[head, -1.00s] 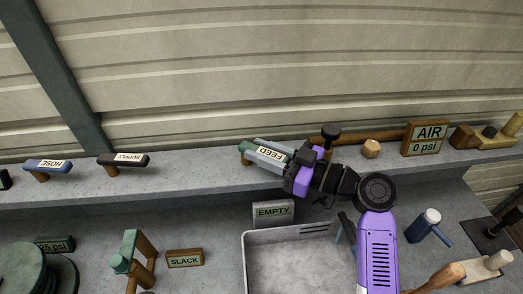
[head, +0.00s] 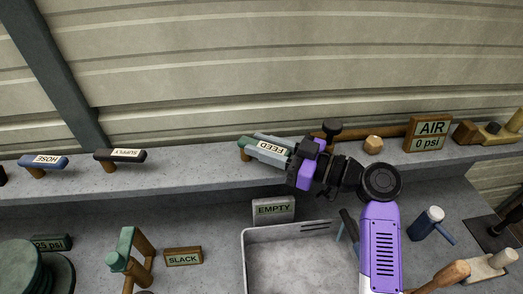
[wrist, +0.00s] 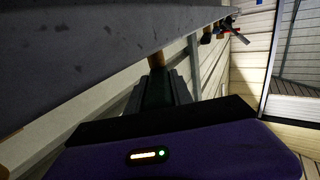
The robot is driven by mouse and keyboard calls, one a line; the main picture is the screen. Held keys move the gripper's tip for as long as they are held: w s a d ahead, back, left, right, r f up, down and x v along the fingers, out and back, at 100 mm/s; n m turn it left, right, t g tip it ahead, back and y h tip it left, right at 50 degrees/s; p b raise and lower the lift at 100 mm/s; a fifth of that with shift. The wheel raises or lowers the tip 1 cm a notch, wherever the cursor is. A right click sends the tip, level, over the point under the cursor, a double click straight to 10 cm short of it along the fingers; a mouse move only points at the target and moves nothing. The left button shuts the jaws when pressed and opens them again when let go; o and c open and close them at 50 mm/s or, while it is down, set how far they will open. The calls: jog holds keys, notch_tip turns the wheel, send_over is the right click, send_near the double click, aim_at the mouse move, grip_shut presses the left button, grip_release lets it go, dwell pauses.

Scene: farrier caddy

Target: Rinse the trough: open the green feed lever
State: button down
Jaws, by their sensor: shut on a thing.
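The green feed lever (head: 246,142) sits on the upper grey shelf, with a white FEED label, upside down in the head view. My gripper (head: 268,150) reaches it from the right. Its grey fingers lie along both sides of the lever and are shut on it. The lever runs nearly sideways, its labelled end slanting slightly down to the right. A brown post shows under its left end. In the wrist view the dark green lever (wrist: 157,88) shows beyond the purple gripper body. The trough (head: 262,236), a pale grey basin, stands below beside an EMPTY sign (head: 273,210).
On the same shelf are the blue HOSE handle (head: 43,161) and black SUPPLY handle (head: 120,155) to the left. A black knob (head: 331,127) and the AIR sign (head: 429,134) reading 0 psi stand to the right. The shelf between SUPPLY and FEED is clear.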

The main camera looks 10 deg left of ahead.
aim_at(291, 154)
jog(key=shift+w+f+n+g+b, duration=0.2)
jog(key=shift+n+g+b, duration=0.15)
jog(key=shift+b, duration=0.35)
jog(key=shift+s+r+g, duration=0.1)
jog(key=shift+r+g, duration=0.1)
jog(key=shift+g, duration=0.05)
jog(key=c, duration=1.1)
grip_release()
jog(key=shift+d, duration=0.2)
jog(key=b+v, duration=0.2)
jog(key=v, duration=0.4)
jog(key=shift+f, duration=0.2)
jog(key=shift+v, duration=0.8)
